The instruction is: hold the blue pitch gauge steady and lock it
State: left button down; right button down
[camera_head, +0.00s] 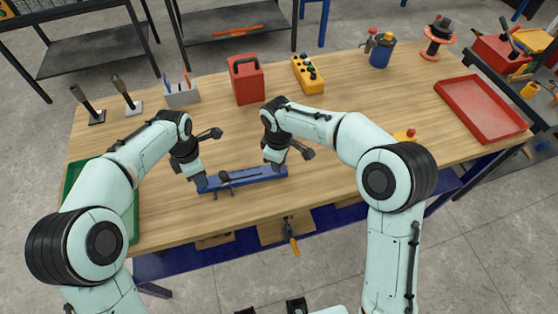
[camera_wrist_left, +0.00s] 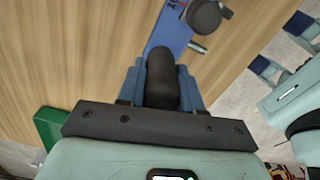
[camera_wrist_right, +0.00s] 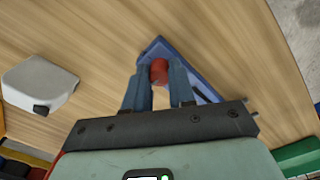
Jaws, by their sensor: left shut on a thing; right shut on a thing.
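The blue pitch gauge (camera_head: 245,179) lies flat near the table's front edge, a long bar with a slot and a dark round knob (camera_wrist_left: 204,17) on it. My left gripper (camera_head: 201,186) is at its left end, shut on a black grip (camera_wrist_left: 162,82) that stands between the fingers in the left wrist view. My right gripper (camera_head: 276,166) is at the other end, shut on a red knob (camera_wrist_right: 159,70) in the right wrist view. Blue gauge surface (camera_wrist_right: 184,58) shows behind that knob. The fingers hide parts of both ends.
A green tray (camera_head: 131,215) is at the left edge and a red tray (camera_head: 484,108) at the right. A red toolbox (camera_head: 246,80), a yellow button box (camera_head: 307,75) and a grey pen holder (camera_head: 181,95) stand behind. Wood between them and the gauge is mostly clear.

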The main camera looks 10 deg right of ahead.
jog(key=shift+n, duration=0.3)
jog(key=c, duration=0.9)
grip_release()
jog(key=shift+c, duration=0.2)
notch_tip(320, 180, up, 12)
jog(key=shift+s, duration=0.15)
jog(key=shift+a, duration=0.1)
pick_arm(q)
jog(key=c, duration=0.7)
grip_release()
jog(key=shift+o, duration=0.2)
jog(key=shift+r, duration=0.15)
